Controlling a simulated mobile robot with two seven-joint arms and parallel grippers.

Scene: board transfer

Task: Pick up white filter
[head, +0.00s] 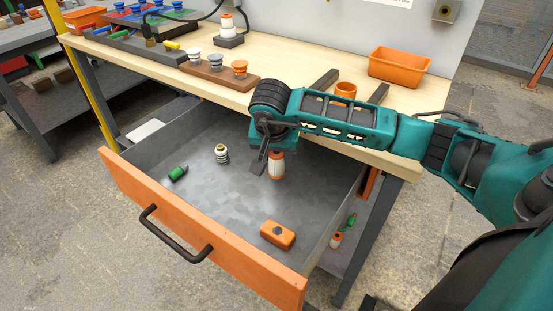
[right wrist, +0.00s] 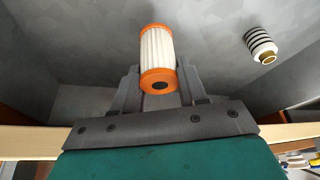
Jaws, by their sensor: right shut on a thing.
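The white filter (head: 277,167), pleated with orange end caps, is upright inside the open drawer (head: 195,250). My right gripper (head: 268,158) reaches down over the drawer and is shut on the filter. In the right wrist view, the filter (right wrist: 158,50) sits between the two grey fingers (right wrist: 158,85), with one orange cap facing the camera. I cannot tell whether its lower end touches the drawer floor. My left gripper is not in view.
The drawer also holds a black-and-white ribbed part (head: 222,154), a green part (head: 177,173) and an orange block (head: 277,234). The workbench (head: 290,85) above carries a wooden holder (head: 220,78) and an orange bin (head: 398,66). The drawer's middle floor is clear.

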